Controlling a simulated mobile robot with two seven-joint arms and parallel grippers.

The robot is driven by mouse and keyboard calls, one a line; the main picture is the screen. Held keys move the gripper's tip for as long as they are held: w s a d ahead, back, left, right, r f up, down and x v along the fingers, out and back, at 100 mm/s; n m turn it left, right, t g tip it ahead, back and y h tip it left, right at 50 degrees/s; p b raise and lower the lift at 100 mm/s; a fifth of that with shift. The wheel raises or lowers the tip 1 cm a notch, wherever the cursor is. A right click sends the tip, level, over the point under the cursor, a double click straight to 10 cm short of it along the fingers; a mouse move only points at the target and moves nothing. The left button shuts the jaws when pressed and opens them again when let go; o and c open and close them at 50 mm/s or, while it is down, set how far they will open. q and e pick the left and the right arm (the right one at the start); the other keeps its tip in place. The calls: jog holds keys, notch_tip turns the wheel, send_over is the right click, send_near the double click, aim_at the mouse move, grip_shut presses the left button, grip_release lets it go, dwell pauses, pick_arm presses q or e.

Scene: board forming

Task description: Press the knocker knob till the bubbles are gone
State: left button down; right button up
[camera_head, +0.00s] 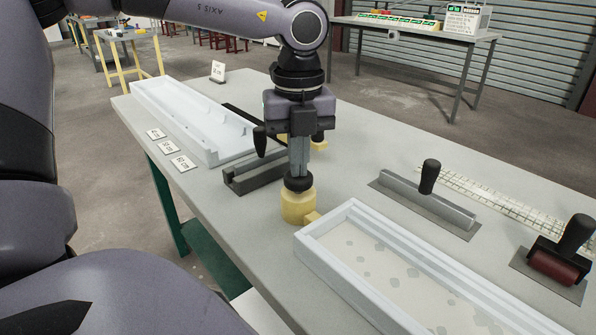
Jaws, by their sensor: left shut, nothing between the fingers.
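A yellow cylindrical knocker (298,207) stands on the table against the near-left end of a white mould (312,243). Its black knob (298,184) is on top. My left gripper (299,172) points straight down with its fingers shut, directly above the knob. The fingertips are at the knob or touching it; I cannot tell if the knob is pressed. The pale fill (345,240) in the mould shows several darker grey, round bubble patches (373,264) on its surface. My right gripper is not in view.
A long white tray (190,128) lies at the back left, with a dark channel-shaped block (255,173) between it and the knocker. A grey trowel (428,200), a gridded strip (500,208) and a red roller (553,266) lie on the right.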

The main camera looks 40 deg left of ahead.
pick_arm(q)
jog(key=shift+f, duration=0.1)
dwell(0.3)
jog(key=shift+r+p, duration=0.45)
jog(key=shift+r, duration=0.75)
notch_tip(320, 180, up, 7)
jog(key=p, duration=0.4)
